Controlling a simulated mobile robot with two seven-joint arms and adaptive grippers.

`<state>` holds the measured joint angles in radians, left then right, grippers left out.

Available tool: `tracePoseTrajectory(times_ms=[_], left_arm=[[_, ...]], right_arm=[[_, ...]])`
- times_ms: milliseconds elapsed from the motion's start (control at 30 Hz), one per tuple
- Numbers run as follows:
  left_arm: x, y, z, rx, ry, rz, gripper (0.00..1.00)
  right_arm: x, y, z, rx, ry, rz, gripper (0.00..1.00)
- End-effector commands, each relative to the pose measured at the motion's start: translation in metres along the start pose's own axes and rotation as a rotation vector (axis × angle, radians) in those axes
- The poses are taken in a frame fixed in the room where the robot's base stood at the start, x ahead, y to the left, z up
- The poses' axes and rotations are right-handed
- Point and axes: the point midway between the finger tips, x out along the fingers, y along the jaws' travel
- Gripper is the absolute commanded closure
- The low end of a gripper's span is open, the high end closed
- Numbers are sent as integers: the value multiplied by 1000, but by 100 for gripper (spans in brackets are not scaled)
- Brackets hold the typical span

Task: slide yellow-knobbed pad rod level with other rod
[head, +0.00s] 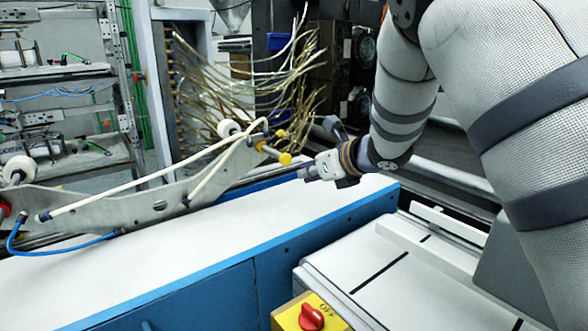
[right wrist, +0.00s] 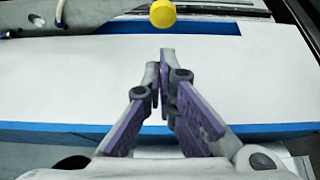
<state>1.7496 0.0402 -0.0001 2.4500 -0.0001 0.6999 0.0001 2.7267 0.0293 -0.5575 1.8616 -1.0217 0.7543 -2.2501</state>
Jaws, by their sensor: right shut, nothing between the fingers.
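A yellow knob (head: 285,158) sits on the end of a short rod that sticks out from the grey metal bracket (head: 160,205). A smaller yellow tip (head: 281,133) shows just above it; I cannot tell whether it belongs to the other rod. My right gripper (head: 303,173) is just right of the knob and a little lower in the head view. In the right wrist view my right gripper (right wrist: 159,62) is shut and empty, with the yellow knob (right wrist: 162,13) beyond its fingertips, apart from them. My left gripper is out of view.
A white tabletop with a blue edge (head: 260,247) runs beneath the bracket. Pale tubes and a blue hose (head: 65,245) run along the bracket. A tangle of clear tubes (head: 255,80) hangs behind. A yellow box with a red switch (head: 311,317) stands in front.

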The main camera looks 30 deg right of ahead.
Motion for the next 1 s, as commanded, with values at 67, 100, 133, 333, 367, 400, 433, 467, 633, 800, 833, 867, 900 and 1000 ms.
tracePoseTrajectory(times_ms=[67, 100, 133, 333, 367, 400, 433, 467, 633, 800, 833, 867, 900, 1000], left_arm=[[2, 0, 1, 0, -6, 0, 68], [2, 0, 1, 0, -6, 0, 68], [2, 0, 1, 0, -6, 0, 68], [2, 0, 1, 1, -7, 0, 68], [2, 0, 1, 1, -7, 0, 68], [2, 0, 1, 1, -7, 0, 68], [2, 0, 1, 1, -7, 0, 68], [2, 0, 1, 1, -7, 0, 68], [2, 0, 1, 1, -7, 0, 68], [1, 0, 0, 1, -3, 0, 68], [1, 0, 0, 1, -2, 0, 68], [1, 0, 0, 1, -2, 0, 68], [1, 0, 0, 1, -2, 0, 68], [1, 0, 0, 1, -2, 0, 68]], right_arm=[[14, 0, 5, -1, 1, 2, 100], [18, 0, 10, -1, -1, 1, 100], [21, 0, 12, -1, -2, 0, 100], [33, 0, 21, 0, -2, 0, 100], [34, 0, 21, 0, -2, 0, 100], [34, 0, 21, 0, -2, 0, 100], [34, 0, 21, 0, -2, 0, 100], [34, 0, 21, 0, -2, 0, 100], [34, 0, 21, 0, -2, 0, 100], [45, 0, 28, -6, -2, -1, 100], [48, 0, 29, -5, -1, 0, 100], [49, 0, 30, -5, -1, 0, 100], [50, 0, 31, -2, -1, 0, 100], [50, 0, 30, 0, -1, 1, 100]])
